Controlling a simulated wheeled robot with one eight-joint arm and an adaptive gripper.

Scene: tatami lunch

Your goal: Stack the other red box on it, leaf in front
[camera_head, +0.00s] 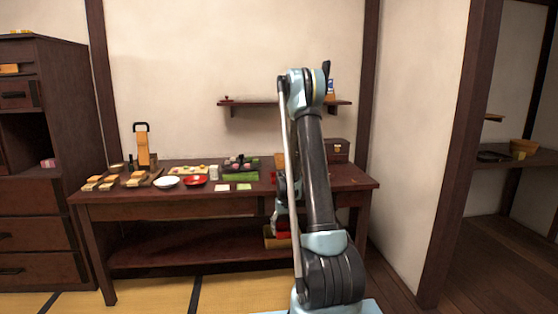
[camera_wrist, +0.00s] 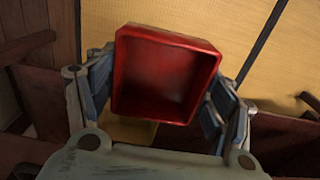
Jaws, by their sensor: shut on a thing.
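A red box (camera_wrist: 165,78) fills the middle of the wrist view, with its open, empty inside facing the camera. My gripper (camera_wrist: 160,96) has its fingers on the left and right sides of this box and grips it. In the head view, the held red box (camera_head: 283,234) shows small, below the table top and partly behind my arm. A bit of red (camera_head: 273,177) also shows on the table beside my arm; I cannot tell whether it is the other box. I cannot make out a leaf on the held box.
A dark wooden table (camera_head: 215,200) carries a white bowl (camera_head: 167,182), a red bowl (camera_head: 195,180) and small food pieces on its left. A dark box (camera_head: 337,150) stands at its back right. A yellowish wooden thing (camera_head: 270,241) is low under the table; tatami lies in front.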

